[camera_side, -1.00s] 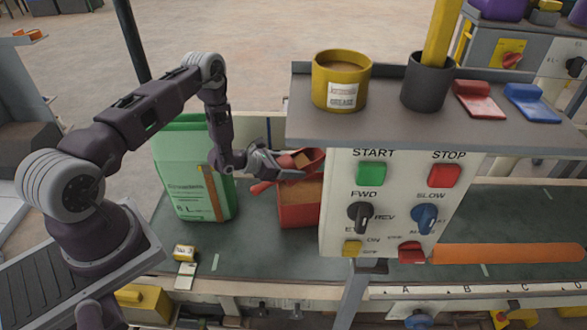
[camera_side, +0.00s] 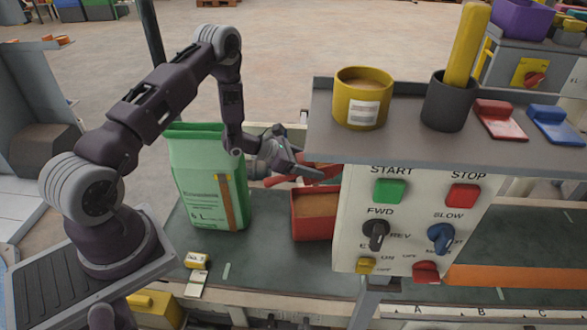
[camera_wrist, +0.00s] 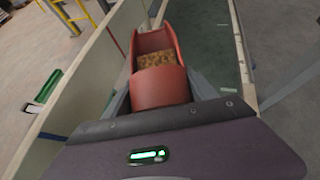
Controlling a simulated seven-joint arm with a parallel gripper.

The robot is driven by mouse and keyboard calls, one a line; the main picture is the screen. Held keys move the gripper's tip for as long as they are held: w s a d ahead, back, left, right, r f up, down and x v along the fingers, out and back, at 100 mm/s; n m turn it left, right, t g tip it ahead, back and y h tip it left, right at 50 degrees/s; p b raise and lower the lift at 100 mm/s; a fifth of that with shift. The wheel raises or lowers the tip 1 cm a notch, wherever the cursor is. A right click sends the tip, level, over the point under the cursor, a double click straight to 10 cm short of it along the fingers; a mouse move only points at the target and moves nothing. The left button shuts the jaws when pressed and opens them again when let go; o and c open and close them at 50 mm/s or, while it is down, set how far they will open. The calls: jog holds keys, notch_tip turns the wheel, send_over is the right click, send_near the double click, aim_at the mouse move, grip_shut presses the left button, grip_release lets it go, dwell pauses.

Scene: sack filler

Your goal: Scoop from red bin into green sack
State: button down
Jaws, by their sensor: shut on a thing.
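The green sack (camera_side: 208,195) stands upright on the dark bench, left of the red bin (camera_side: 312,229). A brown strip runs down its front; its mouth is at the top and its inside is hidden. The red bin holds brown loose material. My gripper (camera_side: 300,172) is shut on a red scoop (camera_side: 325,171) just above the bin, partly behind the control panel's left edge. In the wrist view the scoop (camera_wrist: 158,90) sits between my fingers with brown material (camera_wrist: 155,59) in it.
The control panel (camera_side: 405,225) and its grey shelf (camera_side: 420,143) stand close right of the bin. A yellow tin (camera_side: 362,105) and dark cup (camera_side: 447,105) are on the shelf.

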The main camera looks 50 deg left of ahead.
jog(key=s+d+r+m+g+h, duration=0.1)
jog(key=s+r+m+g, duration=0.15)
jog(key=r, duration=0.55)
jog(key=s+d+r+m+g+h, duration=0.15)
jog(key=s+r, duration=0.25)
jog(key=r, duration=0.4)
jog(key=s+a+r, duration=0.1)
jog(key=a+r, duration=0.1)
jog(key=a, duration=0.9)
jog(key=s+a+r, duration=0.1)
jog(key=a+r, duration=0.1)
jog(key=a, duration=0.9)
jog(key=s+a+f+m+g+y, duration=0.1)
jog(key=s+a+f+m+g, duration=0.15)
jog(key=s+a, duration=1.35)
jog(key=w+d+r+g+y, duration=0.2)
jog(key=d+r+g+y, duration=0.2)
jog(key=d+r+y, duration=0.2)
notch_tip(320, 180, up, 3)
jog(key=d, duration=0.2)
jog(key=shift+w+d, duration=0.2)
jog(key=shift+d, duration=0.15)
